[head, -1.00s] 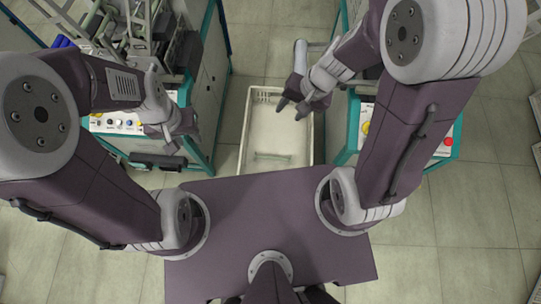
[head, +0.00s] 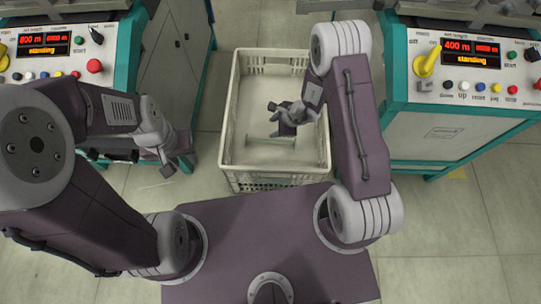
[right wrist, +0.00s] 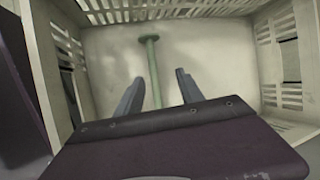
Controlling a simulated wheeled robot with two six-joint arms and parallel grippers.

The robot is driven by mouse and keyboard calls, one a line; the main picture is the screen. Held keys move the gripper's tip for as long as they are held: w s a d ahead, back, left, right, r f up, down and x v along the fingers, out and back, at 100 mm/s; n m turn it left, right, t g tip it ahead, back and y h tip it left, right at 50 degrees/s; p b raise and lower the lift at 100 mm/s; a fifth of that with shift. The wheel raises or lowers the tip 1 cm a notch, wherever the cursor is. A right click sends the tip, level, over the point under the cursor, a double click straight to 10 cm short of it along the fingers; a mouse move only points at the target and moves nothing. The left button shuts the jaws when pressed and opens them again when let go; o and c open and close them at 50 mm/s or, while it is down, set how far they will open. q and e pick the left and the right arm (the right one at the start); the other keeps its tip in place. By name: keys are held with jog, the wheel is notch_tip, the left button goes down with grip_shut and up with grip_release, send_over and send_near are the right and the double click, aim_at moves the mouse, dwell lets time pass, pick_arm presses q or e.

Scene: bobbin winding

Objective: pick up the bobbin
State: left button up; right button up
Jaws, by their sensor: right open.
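The bobbin is a thin pale green rod with a round flange at its end. It lies on the floor of the crate in the head view (head: 258,139) and partly behind my right gripper. In the right wrist view the bobbin (right wrist: 151,65) runs from its flange down between my fingers; its near end is hidden. My right gripper (head: 273,119) is inside the crate, open and empty. Its two fingers (right wrist: 157,90) are on either side of the rod in the right wrist view; whether they touch it I cannot tell. My left gripper (head: 168,163) hangs left of the crate, its jaws unclear.
The cream slatted crate (head: 229,130) stands on the tiled floor, its walls close around my right gripper. A winding machine (head: 447,70) stands right of it and another machine (head: 60,50) left, both with lit displays. Tiled floor is free at the lower right.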

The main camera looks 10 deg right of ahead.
jog(key=b, duration=0.2)
send_near(268, 141)
jog(key=f, duration=0.1)
pick_arm(q)
notch_tip(268, 141, down, 4)
jog(key=shift+f, duration=0.15)
pick_arm(e)
jog(key=shift+w+a+m, duration=0.25)
jog(key=shift+a+m, duration=0.05)
jog(key=shift+m, duration=0.2)
jog(key=b+x, duration=0.2)
jog(key=x, duration=0.2)
jog(key=b+x, duration=0.3)
jog(key=x, duration=0.2)
jog(key=shift+s+d, duration=0.1)
jog(key=shift+d, duration=0.15)
pick_arm(q)
notch_tip(268, 141, down, 6)
jog(key=shift+r, duration=0.25)
pick_arm(e)
grip_shut()
